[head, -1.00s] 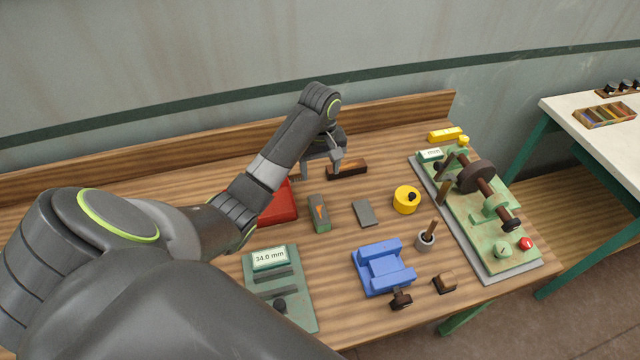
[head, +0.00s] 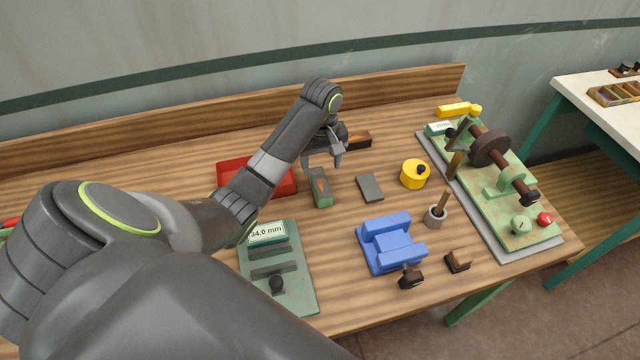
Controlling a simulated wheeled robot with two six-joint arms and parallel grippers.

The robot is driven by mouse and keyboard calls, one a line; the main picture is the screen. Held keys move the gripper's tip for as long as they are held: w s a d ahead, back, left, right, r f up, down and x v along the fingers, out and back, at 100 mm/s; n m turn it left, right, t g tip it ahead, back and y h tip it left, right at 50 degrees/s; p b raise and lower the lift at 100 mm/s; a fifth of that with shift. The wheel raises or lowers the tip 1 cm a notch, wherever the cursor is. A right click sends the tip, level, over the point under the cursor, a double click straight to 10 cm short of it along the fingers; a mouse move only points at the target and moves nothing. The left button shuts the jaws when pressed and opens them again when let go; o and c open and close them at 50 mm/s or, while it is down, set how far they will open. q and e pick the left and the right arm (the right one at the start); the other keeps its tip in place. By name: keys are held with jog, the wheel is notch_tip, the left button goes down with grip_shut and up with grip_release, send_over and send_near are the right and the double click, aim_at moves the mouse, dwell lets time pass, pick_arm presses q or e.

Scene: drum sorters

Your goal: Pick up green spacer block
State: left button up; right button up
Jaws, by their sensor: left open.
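The green spacer block (head: 320,193), a small oblong with an orange-brown mark on top, lies on the wooden bench near the middle of the head view. My left gripper (head: 323,166) is open and points down over the far end of the block. Its two fingers show on either side of that end, and nothing is held between them. The far end of the block is partly hidden by the gripper. I cannot tell whether the fingers touch it. My right gripper is not in view.
A red tray (head: 232,166) lies left, partly behind my arm. A grey plate (head: 369,188), yellow round pot (head: 412,178) and blue fixture (head: 390,243) sit right of the block. A green gauge base (head: 300,290) is nearer; a green drum machine (head: 530,232) stands far right.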

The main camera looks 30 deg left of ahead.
aim_at(320, 182)
pick_arm(q)
jog(key=shift+f+b, duration=0.95)
jog(key=shift+f, duration=0.45)
jog(key=f+b, duration=0.4)
jog(key=f, duration=0.1)
jog(key=shift+a, duration=0.2)
jog(key=shift+s, duration=0.1)
jog(key=shift+r, duration=0.1)
grip_shut()
